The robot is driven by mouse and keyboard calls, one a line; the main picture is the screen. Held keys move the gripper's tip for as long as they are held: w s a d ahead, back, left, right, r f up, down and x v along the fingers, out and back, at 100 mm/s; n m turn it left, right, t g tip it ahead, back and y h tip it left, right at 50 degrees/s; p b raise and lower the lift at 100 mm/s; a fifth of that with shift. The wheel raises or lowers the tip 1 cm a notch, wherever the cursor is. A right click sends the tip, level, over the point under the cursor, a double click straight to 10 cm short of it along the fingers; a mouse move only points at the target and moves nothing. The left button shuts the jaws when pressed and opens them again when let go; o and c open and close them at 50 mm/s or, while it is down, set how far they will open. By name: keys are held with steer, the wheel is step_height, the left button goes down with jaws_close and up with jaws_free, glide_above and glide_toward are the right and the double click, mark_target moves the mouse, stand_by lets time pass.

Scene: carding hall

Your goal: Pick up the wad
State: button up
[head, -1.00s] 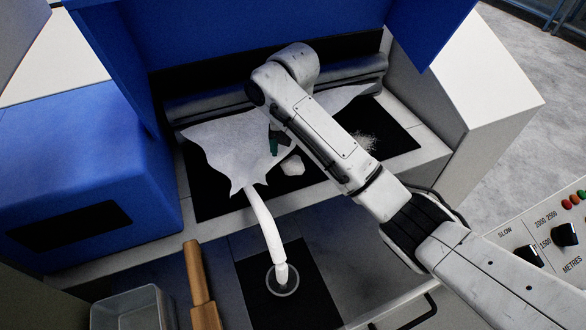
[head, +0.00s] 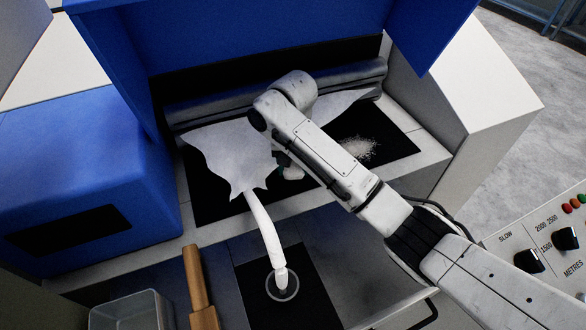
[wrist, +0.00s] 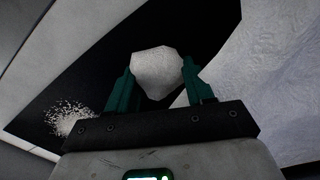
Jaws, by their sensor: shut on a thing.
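The wad (wrist: 157,72) is a white, lumpy piece. In the wrist view it sits between the two green fingers of my gripper (wrist: 157,80), which are shut on it. In the head view the wad (head: 292,173) shows small and partly hidden beside my arm, over the black bed (head: 213,205). The gripper (head: 284,163) is mostly hidden there behind my arm. I cannot tell whether the wad still touches the bed.
A white fibre sheet (head: 228,152) hangs left of the wad, narrowing to a white strand (head: 263,228) that runs down to a ring (head: 282,283). Loose white fluff (head: 358,149) lies right. A wooden-handled tool (head: 197,285) and grey bin (head: 130,312) stand at front left.

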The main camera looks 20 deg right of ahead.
steer(key=c, duration=0.3)
steer(key=shift+r, duration=0.1)
steer(key=shift+c, duration=0.2)
